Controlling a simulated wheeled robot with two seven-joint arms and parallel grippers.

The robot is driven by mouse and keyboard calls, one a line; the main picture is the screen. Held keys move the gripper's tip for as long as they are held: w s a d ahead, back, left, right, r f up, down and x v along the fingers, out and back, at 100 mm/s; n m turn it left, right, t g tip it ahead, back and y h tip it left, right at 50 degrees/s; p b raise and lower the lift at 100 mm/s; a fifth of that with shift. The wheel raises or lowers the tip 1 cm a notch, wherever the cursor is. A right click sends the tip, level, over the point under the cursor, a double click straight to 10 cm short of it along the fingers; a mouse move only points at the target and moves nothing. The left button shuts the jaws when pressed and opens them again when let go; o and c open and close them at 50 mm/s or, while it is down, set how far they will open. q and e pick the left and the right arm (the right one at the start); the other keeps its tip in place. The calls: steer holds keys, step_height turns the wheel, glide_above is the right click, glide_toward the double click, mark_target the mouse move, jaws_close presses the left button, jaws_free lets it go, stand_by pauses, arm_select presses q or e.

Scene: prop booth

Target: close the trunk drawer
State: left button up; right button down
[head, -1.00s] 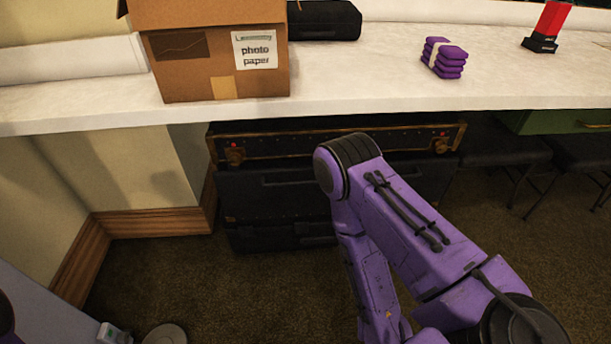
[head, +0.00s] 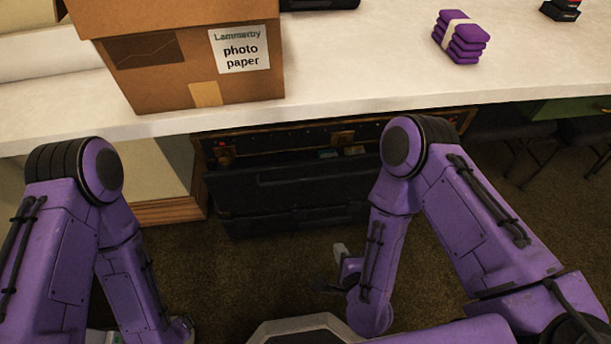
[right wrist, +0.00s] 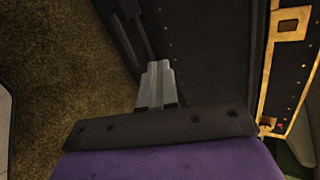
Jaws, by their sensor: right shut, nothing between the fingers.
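The black trunk (head: 222,153) with brass-coloured trim stands under the white counter. Its dark drawer (head: 270,186) is out toward me, and small items (head: 328,154) show inside behind its front. My right gripper (head: 341,250) is low, in front of the drawer and right of its middle. In the right wrist view its fingers (right wrist: 158,70) are shut and empty, close to the dark drawer panel (right wrist: 200,45); I cannot tell whether they touch it. The trunk's brass edge (right wrist: 268,65) is to the right there.
The white counter (head: 350,70) overhangs the trunk. On it are a cardboard photo paper box (head: 180,75) and a purple bundle (head: 462,38). Dark chairs (head: 510,135) stand right of the trunk. Brown carpet (head: 240,265) is clear in front.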

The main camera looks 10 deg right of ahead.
mark_target(286, 181)
steer(key=w+a+r+m+t+p, duration=0.1)
steer(key=a+r+m+t, duration=0.1)
steer(key=a+r+m, duration=0.45)
steer(key=w+a+r+m+t+p, duration=0.15)
steer(key=r+m, duration=0.25)
steer(key=m, duration=0.6)
arm_select(q)
step_height(286, 181, up, 2)
steer(key=shift+r+b, duration=0.15)
steer(key=shift+b, duration=0.7)
arm_select(e)
steer(key=x, duration=1.3)
steer(key=shift+w+d+r+h, duration=0.15)
steer(key=shift+w+d+h, duration=0.05)
steer(key=shift+h, duration=0.2)
steer(key=shift+t, duration=0.25)
